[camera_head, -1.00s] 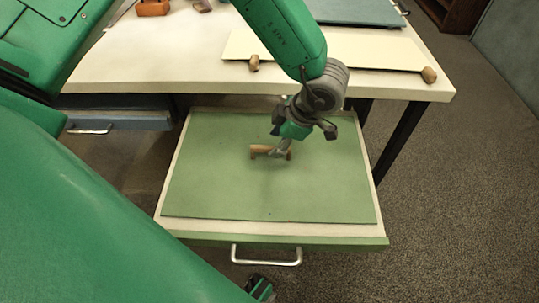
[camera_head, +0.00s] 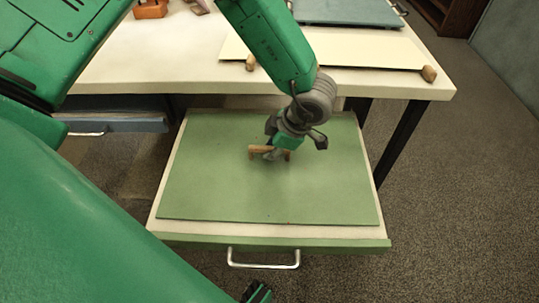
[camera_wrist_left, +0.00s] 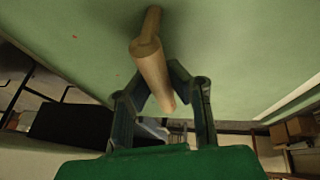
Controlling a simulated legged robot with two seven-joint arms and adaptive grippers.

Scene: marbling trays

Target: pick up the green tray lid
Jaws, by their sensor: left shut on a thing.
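The green tray lid (camera_head: 215,185) is a flat green panel in the opened drawer (camera_head: 340,242), with a wooden handle (camera_head: 256,150) at its middle. My left gripper (camera_head: 272,154) is shut on that handle from above. The left wrist view shows the wooden handle (camera_wrist_left: 150,65) between the two dark fingers of my left gripper (camera_wrist_left: 160,85), with the green lid surface (camera_wrist_left: 240,50) behind it. In the head view the lid appears slightly raised and tilted, but its exact clearance from the drawer is hard to tell. My right gripper (camera_head: 258,291) shows only in part at the bottom edge.
The white table (camera_head: 150,60) stands behind the drawer and bears a cream board (camera_head: 340,52) with wooden knobs and a grey-blue panel (camera_head: 345,10). A metal drawer handle (camera_head: 263,265) is at the front.

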